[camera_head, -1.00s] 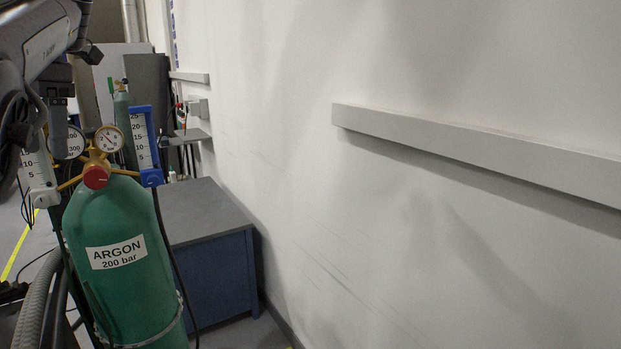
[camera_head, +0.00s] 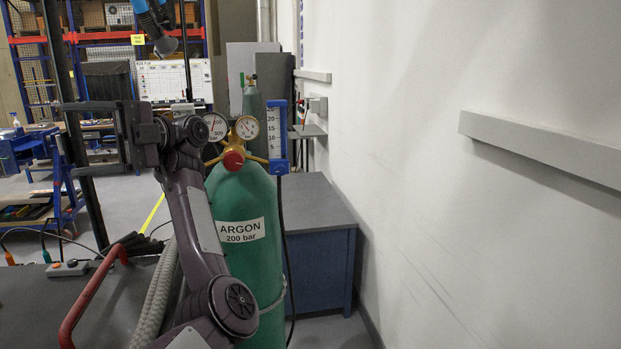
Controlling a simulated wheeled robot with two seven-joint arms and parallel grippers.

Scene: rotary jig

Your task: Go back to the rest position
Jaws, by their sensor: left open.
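My left gripper (camera_head: 82,138) is in the head view, left of the gas cylinder. Its two dark fingers point left and stand wide apart, one above the other, with nothing seen between them. My left arm (camera_head: 190,215) rises from the bottom of the view and bends toward the gripper. It overlaps the left side of the green argon cylinder (camera_head: 258,200); whether they touch cannot be told. My right gripper is not in view.
Two gauges, a red knob (camera_head: 233,160) and a blue flowmeter (camera_head: 277,138) top the cylinder. A red tube frame (camera_head: 88,305) and ribbed hose (camera_head: 160,292) lie left. A blue cabinet (camera_head: 322,265) stands behind. The white wall (camera_head: 430,240) fills the right.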

